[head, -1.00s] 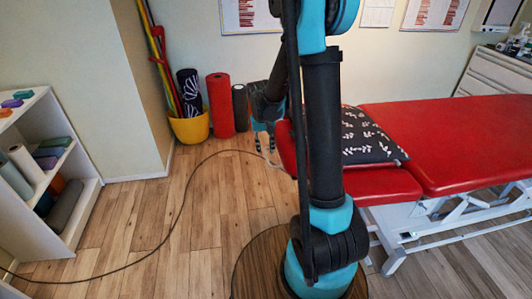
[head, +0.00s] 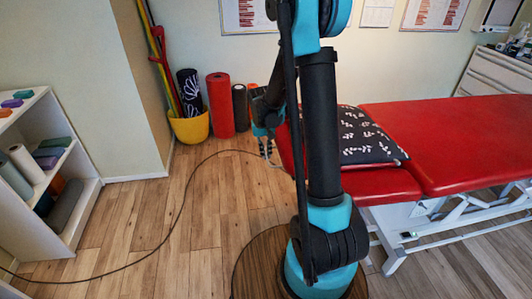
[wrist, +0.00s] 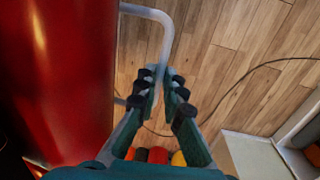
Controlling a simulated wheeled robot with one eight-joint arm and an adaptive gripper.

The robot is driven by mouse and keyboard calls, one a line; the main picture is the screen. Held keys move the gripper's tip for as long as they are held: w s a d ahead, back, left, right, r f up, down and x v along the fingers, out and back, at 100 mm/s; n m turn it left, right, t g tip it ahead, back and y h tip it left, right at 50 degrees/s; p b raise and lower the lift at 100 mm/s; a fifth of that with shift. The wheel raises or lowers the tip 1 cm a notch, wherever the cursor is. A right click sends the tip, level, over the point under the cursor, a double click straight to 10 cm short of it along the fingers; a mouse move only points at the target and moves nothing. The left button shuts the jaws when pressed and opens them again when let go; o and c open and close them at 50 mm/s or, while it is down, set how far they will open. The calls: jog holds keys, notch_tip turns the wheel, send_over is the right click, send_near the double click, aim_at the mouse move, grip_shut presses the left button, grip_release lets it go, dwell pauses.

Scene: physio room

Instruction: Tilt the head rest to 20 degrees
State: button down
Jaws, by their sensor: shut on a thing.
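The head rest (head: 380,186) is the red padded section at the left end of the treatment table in the head view. A dark patterned pillow (head: 367,138) lies on it. It also fills the left of the wrist view as a red surface (wrist: 62,75). A pale grey bar (wrist: 163,32) bends out beside the red pad. My gripper (wrist: 160,80) has its fingers on either side of this bar and is shut on it. In the head view my gripper (head: 264,146) is at the head rest's left edge, partly behind my arm; the bar's contact is not clear there.
The red table (head: 455,135) extends right on a white frame. Rolled mats (head: 220,105) and a yellow bucket (head: 190,127) stand by the wall. A white shelf (head: 80,190) is at left. A dark cable (head: 178,205) crosses the otherwise clear wooden floor.

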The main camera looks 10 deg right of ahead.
jog(key=shift+r, duration=0.1)
jog(key=d+r+y, duration=0.2)
jog(key=d+r, duration=0.1)
jog(key=r, duration=0.9)
jog(key=shift+d+r+y, duration=0.2)
jog(key=shift+r+y, duration=0.05)
jog(key=shift+y, duration=0.15)
jog(key=c, duration=1.6)
grip_release()
jog(key=shift+c, duration=0.2)
notch_tip(320, 180, up, 12)
jog(key=d, duration=0.2)
jog(key=shift+f, duration=0.15)
